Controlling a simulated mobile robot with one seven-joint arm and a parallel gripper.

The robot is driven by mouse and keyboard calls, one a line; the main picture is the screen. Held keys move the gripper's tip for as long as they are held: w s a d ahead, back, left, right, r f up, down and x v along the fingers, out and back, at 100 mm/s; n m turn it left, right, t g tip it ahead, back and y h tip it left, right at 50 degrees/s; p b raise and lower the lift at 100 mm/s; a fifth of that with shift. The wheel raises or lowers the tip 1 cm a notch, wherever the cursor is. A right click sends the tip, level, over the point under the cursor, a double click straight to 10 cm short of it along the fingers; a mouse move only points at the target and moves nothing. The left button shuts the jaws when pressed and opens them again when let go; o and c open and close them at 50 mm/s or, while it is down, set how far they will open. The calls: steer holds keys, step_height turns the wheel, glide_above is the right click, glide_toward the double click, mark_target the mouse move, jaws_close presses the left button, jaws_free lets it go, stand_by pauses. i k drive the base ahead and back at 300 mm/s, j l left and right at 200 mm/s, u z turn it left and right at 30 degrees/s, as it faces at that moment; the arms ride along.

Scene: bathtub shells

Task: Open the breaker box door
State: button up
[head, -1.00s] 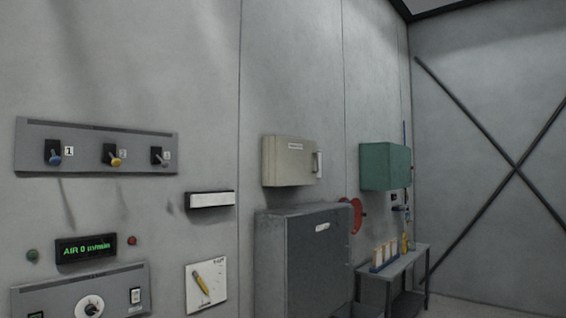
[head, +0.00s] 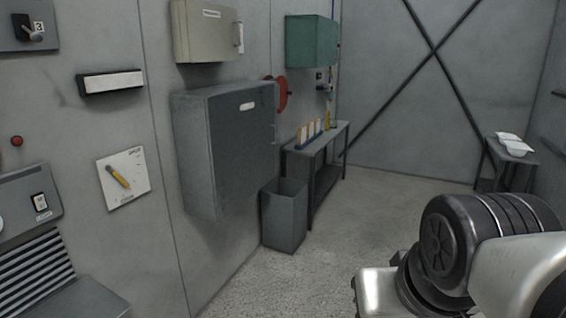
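A beige wall box (head: 205,35) with a small label and a pale upright handle on its right side hangs at the top left of centre; its door looks shut. Its label is too small to read. Below it a larger grey cabinet (head: 220,150) with a white label stands out from the wall, its front also shut. A green box (head: 305,42) hangs further right. I cannot tell from the labels which is the breaker box. My gripper is not in view; only links of my arm show at the lower right, well away from the boxes.
A grey bin (head: 284,218) stands on the floor by the cabinet. A narrow bench (head: 333,138) with upright pieces runs along the wall behind it. A control panel (head: 25,208) is at left. A small table (head: 524,157) holds white trays at right. The middle floor is clear.

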mark_target(214, 31)
steer(key=i, duration=3.2)
